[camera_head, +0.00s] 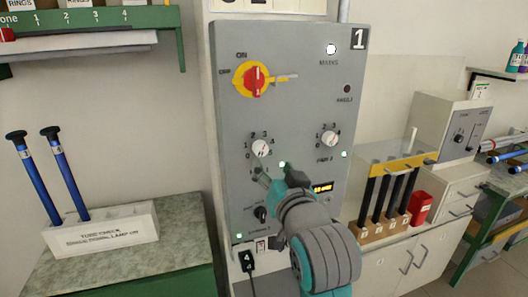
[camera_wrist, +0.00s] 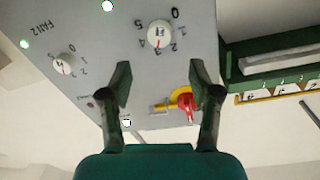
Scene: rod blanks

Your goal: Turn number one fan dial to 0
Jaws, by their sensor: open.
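The number one fan dial (camera_head: 262,148) is a white round knob at the left of the grey panel. Numbers ring it, and its red mark points up, around 3 to 4; the exact number is hard to tell. In the wrist view the dial (camera_wrist: 160,34) appears upside down, beyond my fingertips. My gripper (camera_head: 278,170) is open and empty, just below and right of the dial in the head view. The wrist view shows both fingers apart (camera_wrist: 161,80). My gripper and arm hide part of the lower panel.
The fan 2 dial (camera_head: 329,139) is to the right on the same panel (camera_head: 310,90). A red and yellow main switch (camera_head: 256,80) sits above. A small black knob (camera_head: 260,214) is below. Right of the panel stands a rack of dark rods (camera_head: 385,190).

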